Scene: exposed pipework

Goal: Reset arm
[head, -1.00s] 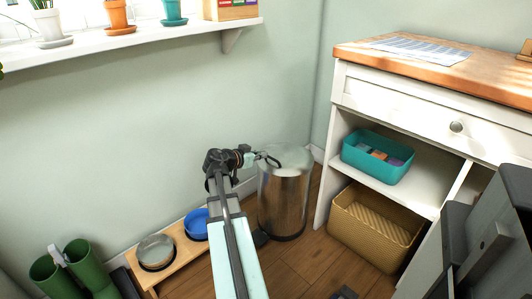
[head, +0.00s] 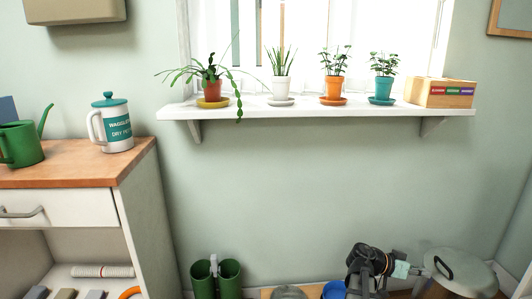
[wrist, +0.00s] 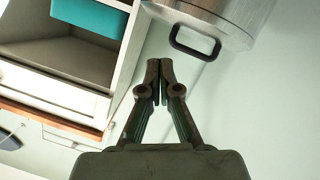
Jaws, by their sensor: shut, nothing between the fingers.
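My gripper (wrist: 160,68) is shut and empty in the wrist view, its two fingertips together. They point towards a metal bin (wrist: 228,12) with a black loop handle (wrist: 196,42); a gap shows between the tips and the handle in the picture. In the head view my arm stretches low at the bottom right, beside the bin's lid (head: 465,268). The fingers are too small there to make out clearly, and the bin's lower part is cut off.
Green boots (head: 229,278) and a blue bowl (head: 334,290) are low down. A wooden-topped cabinet (head: 70,172) stands at left. The wall between is clear.

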